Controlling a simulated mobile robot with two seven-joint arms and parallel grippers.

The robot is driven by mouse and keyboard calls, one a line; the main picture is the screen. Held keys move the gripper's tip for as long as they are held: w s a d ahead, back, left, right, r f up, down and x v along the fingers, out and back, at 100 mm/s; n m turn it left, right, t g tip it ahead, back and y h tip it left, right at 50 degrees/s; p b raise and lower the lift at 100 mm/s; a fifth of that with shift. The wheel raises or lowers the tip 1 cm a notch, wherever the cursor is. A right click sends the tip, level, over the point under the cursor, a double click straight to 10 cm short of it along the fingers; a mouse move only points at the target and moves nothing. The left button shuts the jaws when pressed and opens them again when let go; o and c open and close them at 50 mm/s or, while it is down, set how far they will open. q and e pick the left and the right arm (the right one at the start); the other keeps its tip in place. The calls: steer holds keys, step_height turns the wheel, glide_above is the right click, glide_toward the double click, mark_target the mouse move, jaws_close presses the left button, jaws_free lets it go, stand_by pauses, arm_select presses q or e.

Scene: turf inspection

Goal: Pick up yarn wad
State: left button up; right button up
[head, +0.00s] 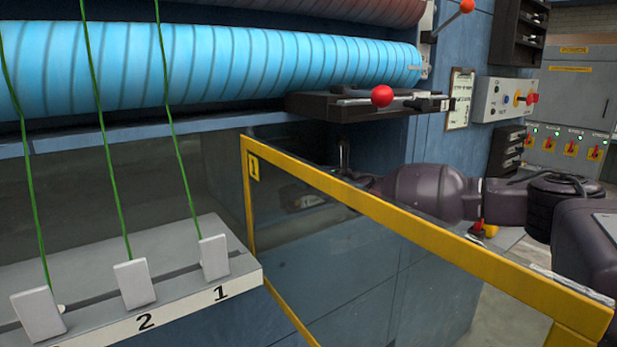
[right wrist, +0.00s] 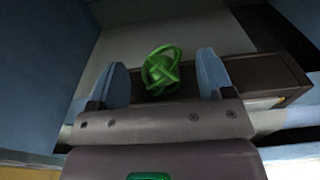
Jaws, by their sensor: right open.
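The yarn wad is a green tangle of loops (right wrist: 160,72) in the right wrist view, on or just above a dark brown surface (right wrist: 265,82). My right gripper (right wrist: 162,62) is open, with its two blue-grey fingers apart. In that view the wad appears between the fingers, a little beyond the palm, with a gap visible on each side. I cannot tell how far in depth it is from the fingertips. In the head view my right arm reaches in from the right behind the yellow-framed clear guard; its hand is hard to make out, and the wad is not visible. My left gripper is not in view.
The yellow-framed guard (head: 400,222) stands in front of my right arm. A blue roller (head: 220,66) and a dark ledge with a red-knobbed lever (head: 381,96) are above. Green strands run down to numbered grey blocks (head: 135,283) at left. Blue walls flank the wad.

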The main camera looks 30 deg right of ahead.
steer(key=shift+w+a, duration=0.15)
steer(key=shift+w, duration=1.15)
steer(key=shift+c, duration=0.5)
steer(key=c, duration=0.9)
